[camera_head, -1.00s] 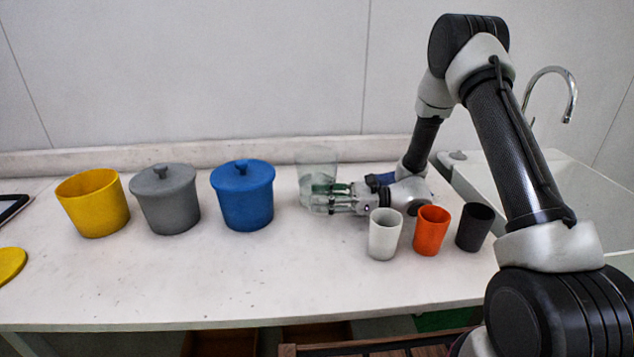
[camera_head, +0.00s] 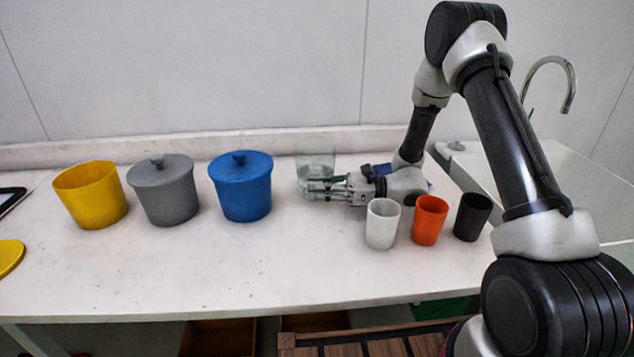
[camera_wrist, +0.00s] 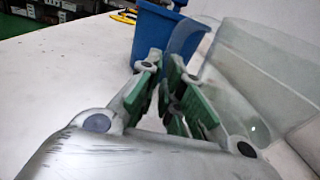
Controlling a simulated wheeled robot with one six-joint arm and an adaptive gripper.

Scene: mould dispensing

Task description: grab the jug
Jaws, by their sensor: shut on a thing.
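The jug (camera_head: 316,158) is a clear, see-through vessel standing upright on the counter, right of the blue pot. In the wrist view the jug's clear wall (camera_wrist: 270,75) fills the right side. My gripper (camera_head: 318,186) reaches in low from the right, at the jug's lower part. In the wrist view my gripper (camera_wrist: 172,95) shows green finger pads close together, shut on part of the jug at its near side. The exact contact is hard to see through the clear material.
A lidded blue pot (camera_head: 242,190), a lidded grey pot (camera_head: 165,195) and an open yellow pot (camera_head: 92,197) stand to the left. White (camera_head: 382,225), orange (camera_head: 429,221) and black (camera_head: 472,218) cups stand close in front of my arm. The counter's front is clear.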

